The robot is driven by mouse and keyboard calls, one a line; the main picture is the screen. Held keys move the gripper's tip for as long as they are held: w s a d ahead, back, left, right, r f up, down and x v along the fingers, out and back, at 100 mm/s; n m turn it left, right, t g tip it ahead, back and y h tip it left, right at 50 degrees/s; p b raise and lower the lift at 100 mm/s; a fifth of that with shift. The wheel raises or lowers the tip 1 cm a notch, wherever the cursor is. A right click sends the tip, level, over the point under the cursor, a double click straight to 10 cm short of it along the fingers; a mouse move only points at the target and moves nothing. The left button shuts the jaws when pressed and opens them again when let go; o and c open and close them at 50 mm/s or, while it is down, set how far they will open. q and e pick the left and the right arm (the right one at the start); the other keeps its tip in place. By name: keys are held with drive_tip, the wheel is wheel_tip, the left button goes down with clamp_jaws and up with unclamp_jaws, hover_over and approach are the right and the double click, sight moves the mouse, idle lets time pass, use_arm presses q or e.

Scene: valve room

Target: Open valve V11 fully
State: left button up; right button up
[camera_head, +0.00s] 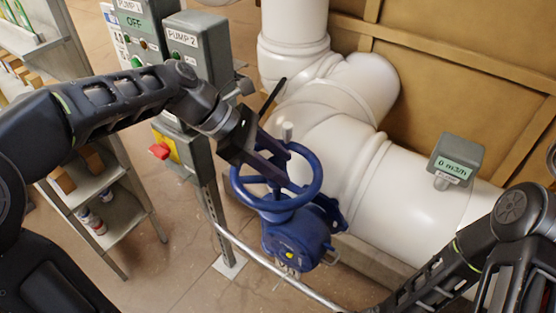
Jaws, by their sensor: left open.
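A blue valve with a round handwheel (249,197) and a blue body (290,240) stands beside the white pipe in the middle of the view. No valve number is readable on it. My left gripper (282,136) is open at the handwheel's upper left. One dark finger points up and away from the wheel. The other reaches down over the wheel's opening, and I cannot tell whether it touches the rim. A grey stem stands up near the wheel's far rim. My right arm shows at the lower right, but its gripper is out of view.
A large white pipe (410,205) runs behind the valve. A grey meter (456,160) on it reads 0 m3/h. Pump boxes, one labelled PUMP 2 (184,40), stand on a post at left, with a red knob (159,151) below. A metal rail (263,262) crosses before the valve.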

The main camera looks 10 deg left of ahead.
use_arm(q)
drive_tip(key=shift+c, duration=0.4)
clamp_jaws()
idle(0.4)
